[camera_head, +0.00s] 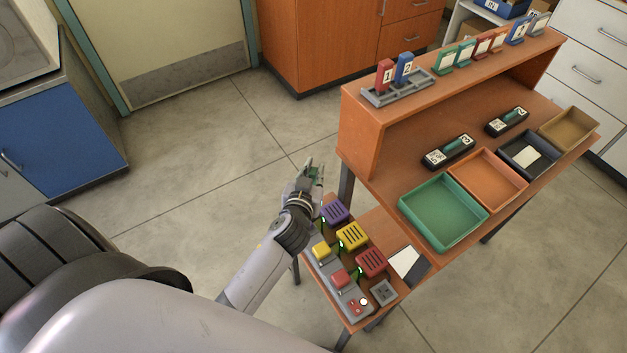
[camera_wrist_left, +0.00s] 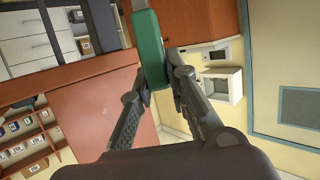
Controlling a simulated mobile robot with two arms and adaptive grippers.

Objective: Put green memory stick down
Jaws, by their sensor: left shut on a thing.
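The green memory stick (camera_wrist_left: 149,48) is a green bar with a pale metal end, seen large between the fingers in the left wrist view. In the head view only a small green part of it (camera_head: 313,175) shows at the fingertips. My left gripper (camera_head: 313,167) is shut on it; its two dark fingers also show in the left wrist view (camera_wrist_left: 157,88). The gripper is in the air beyond the far-left end of the low bench (camera_head: 398,299), left of the taller desk (camera_head: 362,140). The stick appears clear of any surface. My right gripper is not in view.
The low bench holds purple (camera_head: 335,211), yellow (camera_head: 352,236) and red (camera_head: 371,262) slotted blocks and a grey button panel (camera_head: 333,283). The desk holds a green tray (camera_head: 440,238), an orange tray (camera_head: 488,208) and a rack (camera_head: 400,91) with blocks 1 and 2. Open floor lies left.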

